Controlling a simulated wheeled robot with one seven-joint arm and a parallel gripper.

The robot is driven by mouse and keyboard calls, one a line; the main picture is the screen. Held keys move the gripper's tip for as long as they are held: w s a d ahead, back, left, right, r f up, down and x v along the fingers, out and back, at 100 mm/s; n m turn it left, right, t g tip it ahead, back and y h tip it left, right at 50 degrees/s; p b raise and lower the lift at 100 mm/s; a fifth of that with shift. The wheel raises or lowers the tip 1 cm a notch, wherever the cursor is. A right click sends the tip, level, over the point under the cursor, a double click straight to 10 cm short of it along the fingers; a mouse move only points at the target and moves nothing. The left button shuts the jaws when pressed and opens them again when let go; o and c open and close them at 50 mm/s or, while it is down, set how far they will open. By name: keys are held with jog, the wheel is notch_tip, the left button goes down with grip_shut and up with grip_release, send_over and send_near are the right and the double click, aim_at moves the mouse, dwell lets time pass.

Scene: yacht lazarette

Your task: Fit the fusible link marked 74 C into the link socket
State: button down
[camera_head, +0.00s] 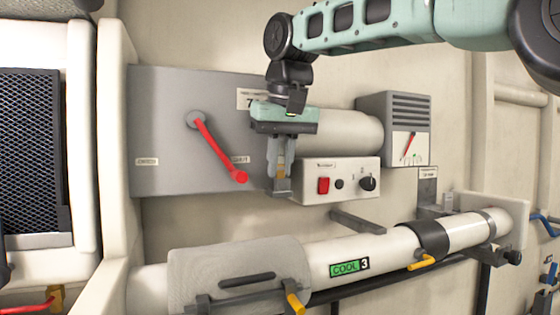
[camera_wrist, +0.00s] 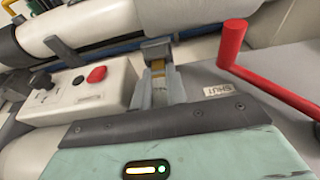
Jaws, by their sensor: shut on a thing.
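My gripper (camera_head: 281,178) points down in front of the right end of the grey wall panel, just left of the white switch box. It is shut on a small brass-coloured link (camera_head: 281,170). In the wrist view the link (camera_wrist: 159,72) shows between the two grey fingers of my gripper (camera_wrist: 160,84). Its marking cannot be read. A small grey block (camera_wrist: 157,44) sits right at the fingertips and the far end of the link; whether it is the link socket, and whether the link touches it, I cannot tell.
A red lever (camera_head: 218,148) on the grey panel (camera_head: 160,110) reaches close to my gripper's left. The white switch box (camera_head: 350,182) is close on the right. A white pipe marked COOL 3 (camera_head: 390,250) runs below. A grey bracket (camera_head: 428,187) stands further right.

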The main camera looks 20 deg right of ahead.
jog(key=c, duration=1.3)
grip_release()
jog(key=shift+f, duration=0.1)
jog(key=shift+c, duration=0.2)
jog(key=p+v, duration=0.2)
jog(key=v, duration=1.5)
jog(key=shift+r, duration=0.25)
